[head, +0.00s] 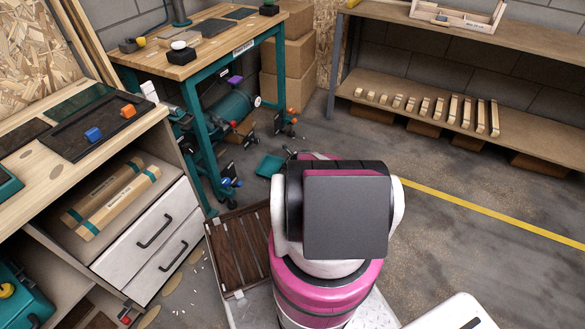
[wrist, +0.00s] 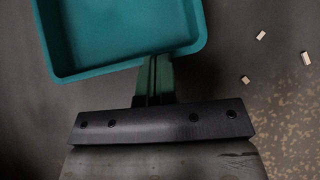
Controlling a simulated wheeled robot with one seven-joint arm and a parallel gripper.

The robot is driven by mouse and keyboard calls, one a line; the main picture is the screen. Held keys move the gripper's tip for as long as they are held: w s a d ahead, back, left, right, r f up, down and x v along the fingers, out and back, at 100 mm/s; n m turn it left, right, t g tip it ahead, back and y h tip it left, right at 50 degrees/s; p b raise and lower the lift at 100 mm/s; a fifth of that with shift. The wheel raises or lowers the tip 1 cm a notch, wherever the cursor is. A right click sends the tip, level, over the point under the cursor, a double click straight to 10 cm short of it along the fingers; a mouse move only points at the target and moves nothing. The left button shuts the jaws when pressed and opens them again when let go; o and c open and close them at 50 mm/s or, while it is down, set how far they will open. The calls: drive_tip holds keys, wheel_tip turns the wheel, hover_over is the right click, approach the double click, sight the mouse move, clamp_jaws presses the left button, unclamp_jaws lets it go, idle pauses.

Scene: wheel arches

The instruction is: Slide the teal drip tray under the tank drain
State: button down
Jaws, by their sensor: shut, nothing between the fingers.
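The teal drip tray (head: 270,165) lies on the floor to the right of the workbench's legs, partly hidden by my arm in the head view. In the wrist view the tray (wrist: 125,62) fills the upper left, open side up and empty in the part I see. My gripper (wrist: 153,78) is shut and empty, its fingertips at the tray's near rim. I cannot tell whether they touch it. In the head view my arm hides the gripper. A teal tank (head: 228,108) lies under the workbench. I cannot make out its drain clearly.
The workbench (head: 190,70) stands on teal legs, with clamps and small items around its feet. Cardboard boxes (head: 288,60) stand behind it. Pale scraps (wrist: 306,58) lie on the floor right of the tray. Open floor (head: 440,170) lies to the right.

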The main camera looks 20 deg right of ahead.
approach(265, 161)
drive_tip(key=x, duration=0.5)
drive_tip(key=shift+w+f, duration=0.1)
drive_tip(key=shift+w, duration=0.25)
drive_tip(key=shift+s+d, duration=0.1)
drive_tip(key=shift+s, duration=0.05)
